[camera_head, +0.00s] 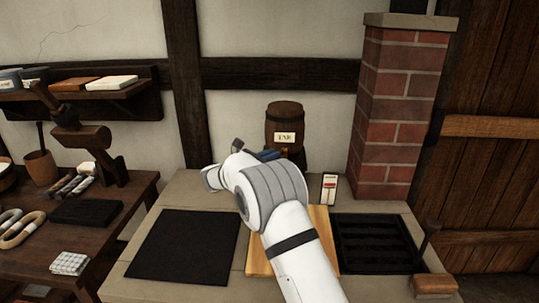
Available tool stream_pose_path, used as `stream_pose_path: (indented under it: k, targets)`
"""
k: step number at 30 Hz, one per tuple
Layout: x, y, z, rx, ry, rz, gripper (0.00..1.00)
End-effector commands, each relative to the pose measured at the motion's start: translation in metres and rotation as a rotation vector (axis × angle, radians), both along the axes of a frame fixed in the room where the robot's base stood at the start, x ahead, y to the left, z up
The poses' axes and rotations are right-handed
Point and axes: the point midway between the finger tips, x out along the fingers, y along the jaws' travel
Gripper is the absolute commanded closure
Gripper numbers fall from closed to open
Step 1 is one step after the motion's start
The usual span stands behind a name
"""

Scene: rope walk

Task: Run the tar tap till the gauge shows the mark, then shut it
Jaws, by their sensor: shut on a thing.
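The tar barrel (284,122), dark wood with a pale "TAR" label, stands at the back middle against the wall. My gripper (270,155) is at the lower front of the barrel, mostly hidden behind my wrist. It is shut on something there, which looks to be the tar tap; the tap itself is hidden. The gauge (329,189), a small upright white panel with a dark frame and a red mark, stands right of my arm. Its level is too small to read surely. Any tar stream or vessel under the tap is hidden by my arm.
A black mat (182,247) lies left on the stone bench, a wooden board (320,235) lies partly under my arm, and a dark slatted tray (376,243) is on the right. A brick pillar (400,110) rises behind. A table (110,225) with tools stands left.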

Motion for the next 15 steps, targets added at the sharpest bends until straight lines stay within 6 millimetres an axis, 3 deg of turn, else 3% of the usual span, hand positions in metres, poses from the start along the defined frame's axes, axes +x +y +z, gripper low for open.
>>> stream_pose_path:
  k: [8, 9, 15]
  targets:
    - [0.0016, -0.0025, 0.0022, 0.001, -0.004, -0.001, 1.0]
    - [0.0017, -0.0027, 0.0023, 0.001, -0.004, -0.001, 0.81]
    - [0.0017, -0.0036, 0.0021, 0.001, -0.004, -0.003, 0.64]
